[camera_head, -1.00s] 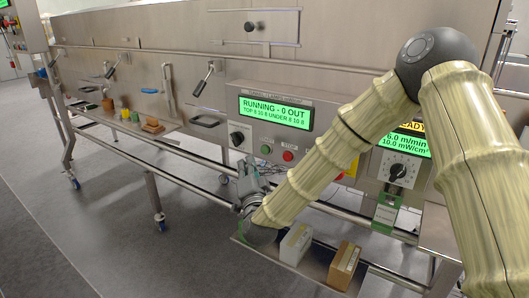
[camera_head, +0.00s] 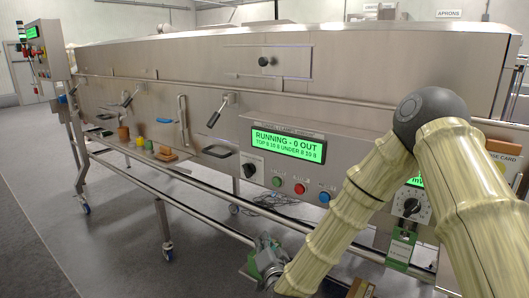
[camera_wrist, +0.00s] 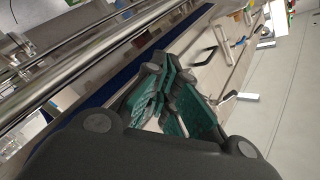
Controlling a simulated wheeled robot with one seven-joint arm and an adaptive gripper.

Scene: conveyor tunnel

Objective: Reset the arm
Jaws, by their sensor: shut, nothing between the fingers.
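My gripper (camera_head: 268,262) is low in front of the machine in the head view, below its control panel and close to the lower rails. My pale ribbed arm bends at a dark round joint on the right and reaches down to it. In the wrist view my gripper (camera_wrist: 165,100) shows its green-padded fingers drawn together, with nothing held.
The steel conveyor tunnel (camera_head: 150,62) fills the back. Its green screen (camera_head: 288,144) reads "RUNNING - 0 OUT". A dial, buttons and levers stick out of its front. Small coloured items stand on a side shelf (camera_head: 150,155). A brown box (camera_head: 360,289) is partly visible low down. Grey floor is clear at left.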

